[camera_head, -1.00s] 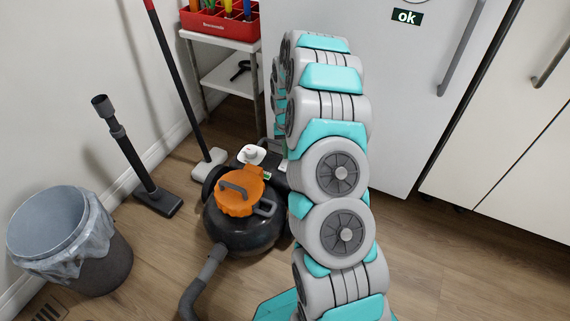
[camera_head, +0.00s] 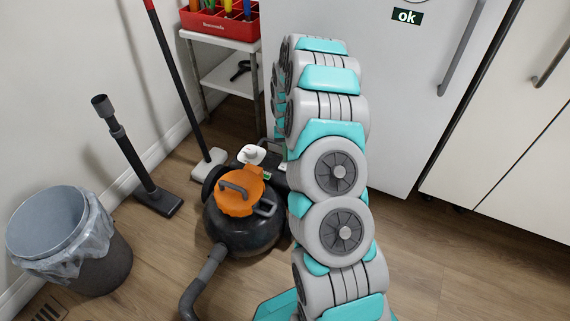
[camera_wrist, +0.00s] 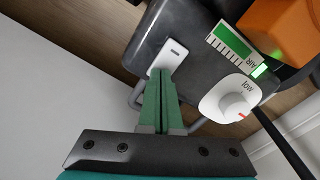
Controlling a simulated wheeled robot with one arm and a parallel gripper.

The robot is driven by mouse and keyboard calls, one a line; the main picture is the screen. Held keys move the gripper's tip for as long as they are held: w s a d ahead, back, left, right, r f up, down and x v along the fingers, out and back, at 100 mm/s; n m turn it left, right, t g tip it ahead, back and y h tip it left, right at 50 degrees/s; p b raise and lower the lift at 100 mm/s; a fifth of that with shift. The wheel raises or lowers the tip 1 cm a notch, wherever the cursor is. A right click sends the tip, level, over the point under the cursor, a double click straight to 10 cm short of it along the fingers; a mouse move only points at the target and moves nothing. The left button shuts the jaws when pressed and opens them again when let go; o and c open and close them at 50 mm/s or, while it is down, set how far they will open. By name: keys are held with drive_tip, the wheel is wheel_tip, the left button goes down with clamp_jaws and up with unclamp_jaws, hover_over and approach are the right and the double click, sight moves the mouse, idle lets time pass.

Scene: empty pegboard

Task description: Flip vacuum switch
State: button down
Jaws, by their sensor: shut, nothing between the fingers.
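The vacuum (camera_head: 243,232) stands on the floor left of my arm, dark with an orange top and a grey hose at its front. In the wrist view its dark rear panel (camera_wrist: 190,25) carries a white rectangular switch plate (camera_wrist: 172,53) with a small slot. My gripper is hidden behind my arm in the head view.
A lined bin (camera_head: 70,250) and an upright black floor nozzle (camera_head: 135,160) stand at left. A shelf (camera_head: 225,75) with a red tool caddy (camera_head: 222,20) stands behind the vacuum. A white fridge (camera_head: 400,110) is behind my arm. The right floor is clear.

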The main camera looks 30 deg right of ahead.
drive_tip(key=shift+r+p, duration=0.8)
drive_tip(key=shift+r, duration=2.7)
